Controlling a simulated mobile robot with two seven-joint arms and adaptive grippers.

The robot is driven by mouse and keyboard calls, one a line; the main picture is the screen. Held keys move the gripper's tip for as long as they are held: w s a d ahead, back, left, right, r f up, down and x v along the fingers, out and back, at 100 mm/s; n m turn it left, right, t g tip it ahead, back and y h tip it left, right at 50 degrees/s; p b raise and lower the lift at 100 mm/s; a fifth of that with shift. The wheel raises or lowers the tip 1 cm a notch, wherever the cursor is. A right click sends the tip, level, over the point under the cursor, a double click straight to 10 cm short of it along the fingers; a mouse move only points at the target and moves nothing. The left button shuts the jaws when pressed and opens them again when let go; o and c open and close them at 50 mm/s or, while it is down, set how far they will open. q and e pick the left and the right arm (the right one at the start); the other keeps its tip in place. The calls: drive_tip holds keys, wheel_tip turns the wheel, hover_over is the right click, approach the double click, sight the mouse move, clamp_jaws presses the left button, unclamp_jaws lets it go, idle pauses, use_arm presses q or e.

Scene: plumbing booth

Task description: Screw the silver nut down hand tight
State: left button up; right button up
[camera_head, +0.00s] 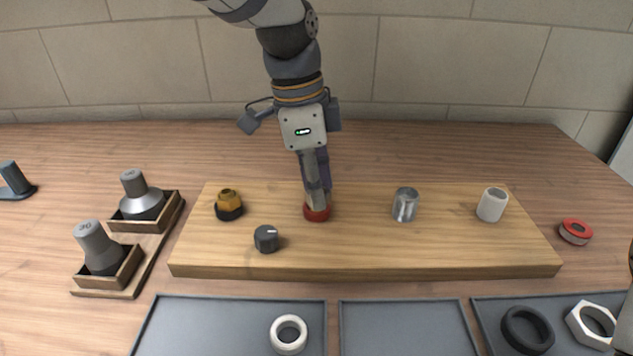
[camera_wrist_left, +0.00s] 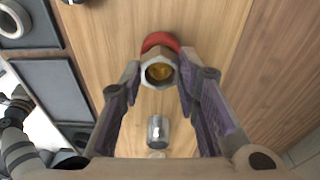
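A silver hex nut (camera_wrist_left: 158,71) sits over a red-based fitting (camera_wrist_left: 160,42) on the wooden board, with a brass-coloured core in its opening. My left gripper (camera_wrist_left: 158,75) points down at it, one finger on each side. The fingertips appear to press on the nut's opposite flanks. In the head view my left gripper (camera_head: 318,200) stands over the red base (camera_head: 317,212) and hides the nut. My right gripper does not show; only part of my right arm is in the left wrist view.
The board (camera_head: 350,260) also holds a brass fitting (camera_head: 229,202), a dark knob (camera_head: 266,239), a metal cylinder (camera_head: 405,204) and a white cylinder (camera_head: 492,205). A wooden holder (camera_head: 150,240) stands left. Front trays hold a white ring (camera_head: 288,334), a black ring (camera_head: 527,330) and a pale hex nut (camera_head: 577,322).

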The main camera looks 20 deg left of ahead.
use_arm(q)
drive_tip(key=m, duration=0.3)
drive_tip(key=shift+f+m+g, duration=0.1)
drive_tip(key=shift+m+g, duration=0.2)
drive_tip(key=shift+m, duration=0.1)
drive_tip(key=shift+w+f+m, duration=0.1)
drive_tip(key=shift+w+m, duration=0.05)
drive_tip(key=shift+m, duration=1.05)
drive_tip(key=shift+m+g, duration=0.3)
drive_tip(key=shift+m, duration=0.4)
drive_tip(key=m, duration=0.4)
drive_tip(key=shift+g+b, duration=0.3)
drive_tip(key=shift+b, duration=0.1)
drive_tip(key=m, duration=0.2)
drive_tip(key=shift+f+m+y, duration=0.15)
drive_tip(key=shift+m+y, duration=0.15)
drive_tip(key=shift+y, duration=0.1)
drive_tip(key=m, duration=0.3)
drive_tip(key=shift+d+m+g+b, duration=0.1)
drive_tip(key=shift+m+g+b, duration=0.2)
drive_tip(key=shift+m, duration=0.1)
drive_tip(key=o, duration=2)
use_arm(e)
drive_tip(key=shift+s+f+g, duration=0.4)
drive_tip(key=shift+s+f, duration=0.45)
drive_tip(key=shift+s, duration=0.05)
use_arm(q)
drive_tip(key=shift+o, duration=0.2)
